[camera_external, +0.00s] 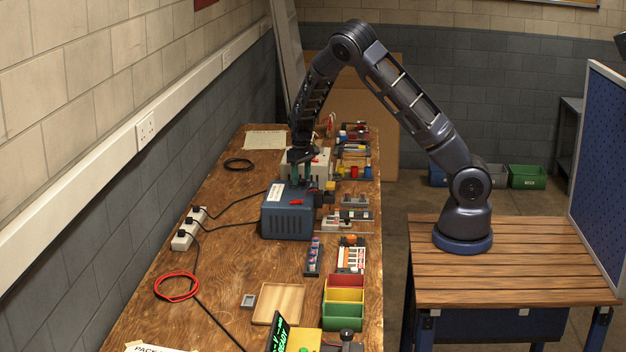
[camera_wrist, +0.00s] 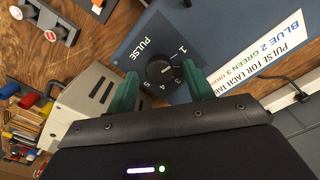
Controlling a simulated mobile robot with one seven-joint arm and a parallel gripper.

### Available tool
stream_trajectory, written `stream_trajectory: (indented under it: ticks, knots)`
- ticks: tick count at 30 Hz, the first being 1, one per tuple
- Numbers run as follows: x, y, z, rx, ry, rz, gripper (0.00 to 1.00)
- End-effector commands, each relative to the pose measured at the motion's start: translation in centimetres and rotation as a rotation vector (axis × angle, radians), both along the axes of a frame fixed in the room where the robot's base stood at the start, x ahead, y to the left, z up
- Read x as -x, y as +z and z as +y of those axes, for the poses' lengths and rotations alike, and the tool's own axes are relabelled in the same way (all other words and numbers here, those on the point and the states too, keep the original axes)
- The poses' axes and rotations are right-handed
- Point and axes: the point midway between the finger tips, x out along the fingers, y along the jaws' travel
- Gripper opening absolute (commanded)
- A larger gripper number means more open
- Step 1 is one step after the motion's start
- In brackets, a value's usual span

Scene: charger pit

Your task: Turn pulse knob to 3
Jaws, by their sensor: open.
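The pulse knob (camera_wrist: 160,71) is a round black dial on the blue panel, beside the word PULSE. The numbers 1, 4 and 5 are readable around it. A small pale mark shows on the knob, but I cannot tell which number it points at. My gripper (camera_wrist: 162,70) is open, with one green finger on each side of the knob. I cannot tell whether either finger touches it. In the external view my gripper (camera_external: 299,174) points down over the top of the blue box (camera_external: 287,220), and the knob is hidden there.
A white label (camera_wrist: 262,50) reading "BLUE 2 GREEN 3" lies beside the dial. A grey-white box (camera_external: 317,160) stands just behind the blue box. Small racks and parts line the bench's right side. Black cables and a power strip (camera_external: 188,229) lie at left.

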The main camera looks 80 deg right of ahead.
Motion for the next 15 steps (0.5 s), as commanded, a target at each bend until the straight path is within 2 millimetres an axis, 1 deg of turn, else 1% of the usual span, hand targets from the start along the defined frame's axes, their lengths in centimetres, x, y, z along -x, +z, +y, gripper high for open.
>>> stream_trajectory:
  ticks: [3, 11, 12, 14, 15]
  knots:
    - [0.01, -0.56, 0.00, 0.000, 0.000, 0.000, 0.52]
    - [0.00, -0.66, 0.01, 0.000, 0.001, 0.000, 0.52]
    - [0.00, -0.66, 0.01, 0.000, 0.001, 0.000, 0.50]
    - [0.00, -0.65, 0.02, 0.000, 0.001, 0.000, 0.38]
    - [0.00, -0.64, 0.02, 0.000, 0.001, 0.000, 0.31]
